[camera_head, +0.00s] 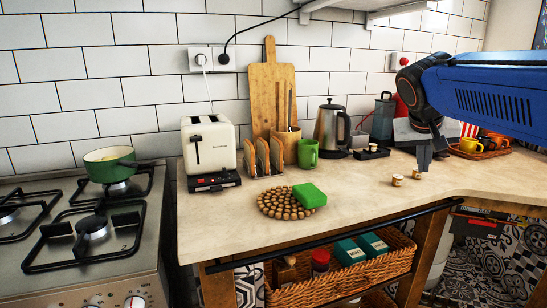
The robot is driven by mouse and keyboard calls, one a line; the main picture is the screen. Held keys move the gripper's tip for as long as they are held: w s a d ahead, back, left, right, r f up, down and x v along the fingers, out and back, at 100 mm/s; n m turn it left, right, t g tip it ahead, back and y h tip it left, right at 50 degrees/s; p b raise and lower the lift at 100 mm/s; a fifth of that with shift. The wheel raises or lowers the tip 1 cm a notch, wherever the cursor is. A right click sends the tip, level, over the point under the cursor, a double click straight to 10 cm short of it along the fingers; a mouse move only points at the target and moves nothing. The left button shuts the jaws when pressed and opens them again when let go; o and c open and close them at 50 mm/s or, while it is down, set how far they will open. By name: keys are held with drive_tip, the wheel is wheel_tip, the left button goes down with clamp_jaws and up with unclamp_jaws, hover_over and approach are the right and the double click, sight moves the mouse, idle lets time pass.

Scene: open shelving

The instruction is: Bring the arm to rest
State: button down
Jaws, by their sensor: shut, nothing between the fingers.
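My arm (480,88) is blue with a black wrist and reaches in from the right edge, above the right part of the counter. My gripper (424,160) is grey, points down and is shut with nothing in it. Its tips are close above the counter, just right of and behind two small cork-like pieces (397,180). I cannot tell whether it touches the counter.
A wooden counter (240,235) holds a toaster (209,145), a green mug (308,154), a kettle (332,130), a round trivet (280,203) and a green sponge (309,195). A tray with cups (478,150) stands right.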

drive_tip(key=s+a+f+n+y, duration=0.2)
drive_tip(key=s+a+f, duration=0.2)
drive_tip(key=s+f, duration=0.7)
drive_tip(key=s+a+f+n+y, duration=0.2)
drive_tip(key=s+a+f, duration=0.2)
drive_tip(key=s+f, duration=0.8)
drive_tip(key=shift+s+a+f+g+y, duration=0.15)
drive_tip(key=shift+s+a+g+y, duration=0.2)
drive_tip(key=shift+s, duration=0.45)
